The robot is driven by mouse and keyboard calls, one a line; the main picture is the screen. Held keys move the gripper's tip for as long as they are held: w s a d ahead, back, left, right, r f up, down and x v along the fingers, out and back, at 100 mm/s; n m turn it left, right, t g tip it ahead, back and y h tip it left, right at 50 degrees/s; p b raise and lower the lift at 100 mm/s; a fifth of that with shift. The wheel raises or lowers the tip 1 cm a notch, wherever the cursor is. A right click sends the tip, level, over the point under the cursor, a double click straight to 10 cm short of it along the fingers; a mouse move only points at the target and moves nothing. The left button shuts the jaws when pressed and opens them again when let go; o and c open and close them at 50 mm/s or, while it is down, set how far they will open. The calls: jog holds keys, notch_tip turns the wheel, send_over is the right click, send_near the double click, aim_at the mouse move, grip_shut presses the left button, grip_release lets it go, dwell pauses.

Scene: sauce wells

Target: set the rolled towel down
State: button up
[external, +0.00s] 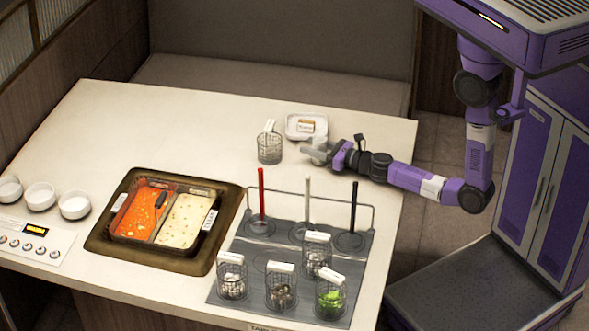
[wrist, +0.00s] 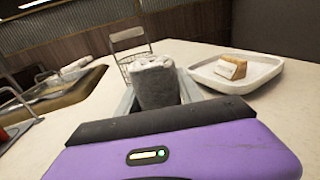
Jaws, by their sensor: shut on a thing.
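The rolled towel (wrist: 155,82) is a grey, rough-surfaced roll in the middle of the wrist view, standing up between pale grey edges at its sides. My gripper (external: 318,149) is shut on it at the back right part of the white table. In the external view the towel shows only as a small pale shape at the gripper's end, partly hidden by it. I cannot tell whether the towel's underside touches the table.
A white plate (external: 293,134) with a small block on it lies just behind my gripper. A wire basket (external: 269,155) stands to its left. A grey mat (external: 248,281) with baskets and upright coloured handles lies in front; a sunken two-part pot (external: 113,234) is further left.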

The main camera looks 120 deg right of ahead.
aim_at(325, 151)
jog(key=shift+r, duration=0.1)
jog(key=shift+f, duration=0.2)
jog(key=o, duration=1.4)
jog(key=shift+r, duration=0.1)
jog(key=shift+r, duration=0.2)
jog(key=b+v, duration=0.1)
jog(key=v, duration=0.2)
jog(key=b+v, duration=0.1)
jog(key=v, duration=0.3)
jog(key=b+v, duration=0.1)
jog(key=v, duration=0.3)
jog(key=shift+f, duration=0.25)
jog(key=shift+s+a+r, duration=0.15)
jog(key=shift+s+a, duration=0.1)
jog(key=shift+a, duration=0.2)
